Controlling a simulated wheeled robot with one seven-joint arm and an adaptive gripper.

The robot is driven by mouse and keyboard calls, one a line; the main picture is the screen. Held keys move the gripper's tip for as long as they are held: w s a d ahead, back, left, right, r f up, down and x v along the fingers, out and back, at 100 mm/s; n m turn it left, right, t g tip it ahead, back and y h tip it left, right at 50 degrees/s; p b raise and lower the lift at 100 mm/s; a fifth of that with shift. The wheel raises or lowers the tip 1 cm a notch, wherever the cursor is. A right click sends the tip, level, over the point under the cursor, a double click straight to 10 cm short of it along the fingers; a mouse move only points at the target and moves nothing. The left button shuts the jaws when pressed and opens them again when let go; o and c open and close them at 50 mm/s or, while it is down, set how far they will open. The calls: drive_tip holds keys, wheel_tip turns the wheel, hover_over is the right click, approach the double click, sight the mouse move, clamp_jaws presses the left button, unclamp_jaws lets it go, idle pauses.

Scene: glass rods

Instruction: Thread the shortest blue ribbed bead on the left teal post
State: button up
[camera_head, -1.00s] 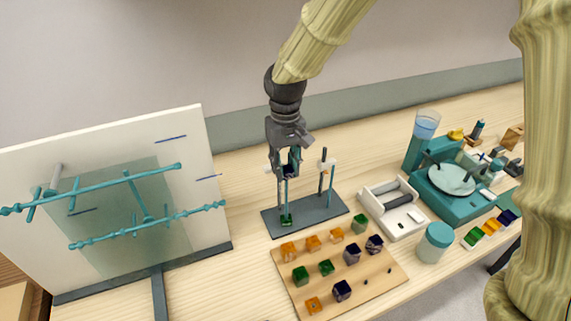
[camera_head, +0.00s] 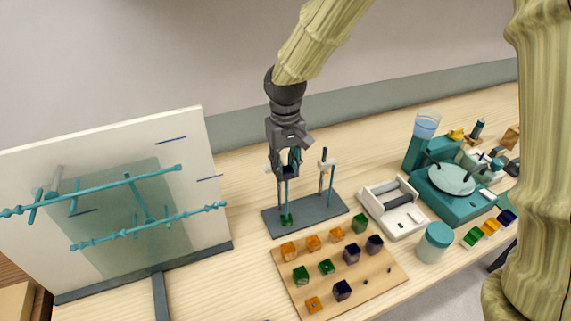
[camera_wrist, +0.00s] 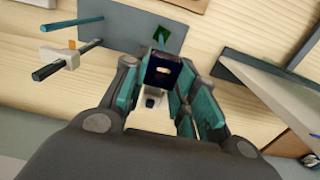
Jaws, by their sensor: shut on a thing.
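My gripper (camera_head: 289,167) is shut on a dark blue bead (camera_head: 288,172), held high over the left side of the grey stand. The bead also shows between the fingers in the wrist view (camera_wrist: 162,72), with a pale hole in its face. The left teal post (camera_head: 286,194) rises just below the bead, with a green bead (camera_head: 286,219) at its base. I cannot tell whether the post tip is inside the hole. The right teal post (camera_head: 331,184) stands bare. The green bead also shows in the wrist view (camera_wrist: 162,35).
Dark rods with white clamps (camera_head: 327,163) stand beside the posts on the grey base (camera_head: 312,216). A wooden board (camera_head: 374,283) in front holds several orange, green and dark blue beads. A white panel with teal rods (camera_head: 208,180) stands left; a white tray (camera_head: 404,223) lies right.

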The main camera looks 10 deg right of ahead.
drive_tip(key=shift+f, duration=0.15)
wheel_tip(320, 180, down, 8)
drive_tip(key=b, duration=0.3)
idle(2.3)
drive_tip(key=shift+f, duration=0.1)
idle(0.4)
drive_tip(key=o, duration=1.1)
drive_tip(key=shift+c, duration=0.2)
wheel_tip(320, 180, up, 12)
drive_tip(key=shift+r, duration=0.1)
